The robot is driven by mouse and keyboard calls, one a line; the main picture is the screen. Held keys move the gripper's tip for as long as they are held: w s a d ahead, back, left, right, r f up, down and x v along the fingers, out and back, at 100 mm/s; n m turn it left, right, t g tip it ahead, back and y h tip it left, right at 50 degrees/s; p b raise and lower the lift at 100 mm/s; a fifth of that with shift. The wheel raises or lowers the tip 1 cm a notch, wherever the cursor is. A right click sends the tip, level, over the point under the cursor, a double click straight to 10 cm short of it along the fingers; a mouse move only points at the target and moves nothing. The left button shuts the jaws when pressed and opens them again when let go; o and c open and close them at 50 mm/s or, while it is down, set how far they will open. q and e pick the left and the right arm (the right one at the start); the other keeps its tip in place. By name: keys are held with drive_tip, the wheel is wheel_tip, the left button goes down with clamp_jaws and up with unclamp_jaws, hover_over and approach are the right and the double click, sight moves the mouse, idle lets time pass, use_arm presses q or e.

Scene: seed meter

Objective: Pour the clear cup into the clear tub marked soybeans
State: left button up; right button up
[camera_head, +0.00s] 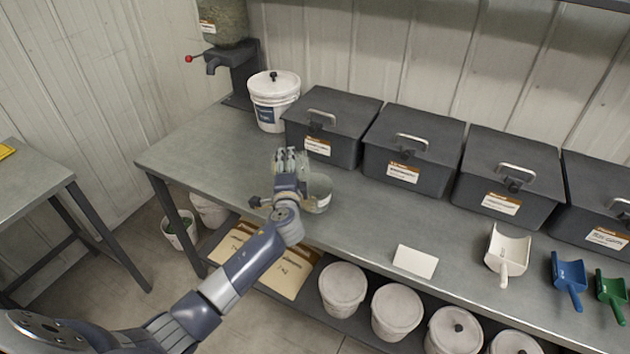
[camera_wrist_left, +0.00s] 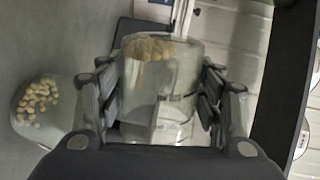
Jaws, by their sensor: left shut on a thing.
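My left gripper (camera_head: 290,160) is over the metal bench and shut around the clear cup (camera_wrist_left: 160,90). In the left wrist view the cup lies between the two fingers, with pale beans gathered at its far end; its exact tilt is hard to judge. In the head view the gripper mostly hides the cup. A clear tub (camera_head: 319,193) stands on the bench just right of the gripper. A clear container with pale beans in it, apparently this tub (camera_wrist_left: 38,103), shows at the left of the wrist view. No marking on it is readable. My right gripper is out of view.
Several dark lidded bins (camera_head: 335,123) line the wall behind. A white lidded bucket (camera_head: 273,103) stands at the back left. A blank white card (camera_head: 415,261), a white scoop (camera_head: 507,252), a blue scoop (camera_head: 569,277) and a green scoop (camera_head: 611,293) lie to the right.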

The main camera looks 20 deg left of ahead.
use_arm(q)
drive_tip(key=shift+r+m, duration=0.2)
drive_tip(key=shift+m, duration=0.3)
drive_tip(key=shift+d+f+y, duration=0.15)
drive_tip(key=shift+f+y, duration=0.05)
drive_tip(key=shift+y, duration=0.1)
drive_tip(key=shift+w+d+m, duration=0.1)
drive_tip(key=shift+d+m, duration=0.05)
drive_tip(key=shift+m, duration=0.15)
drive_tip(key=shift+f+m, duration=0.15)
drive_tip(key=shift+m, duration=0.15)
drive_tip(key=shift+w+d+p, duration=0.15)
drive_tip(key=shift+d+p, duration=0.05)
drive_tip(key=shift+p, duration=0.15)
drive_tip(key=shift+d+r+m+y+p, duration=0.15)
drive_tip(key=shift+r+m+y+p, duration=0.25)
drive_tip(key=shift+m, duration=0.3)
drive_tip(key=shift+w+d, duration=0.15)
drive_tip(key=shift+d, duration=0.05)
drive_tip(key=shift+m, duration=0.4)
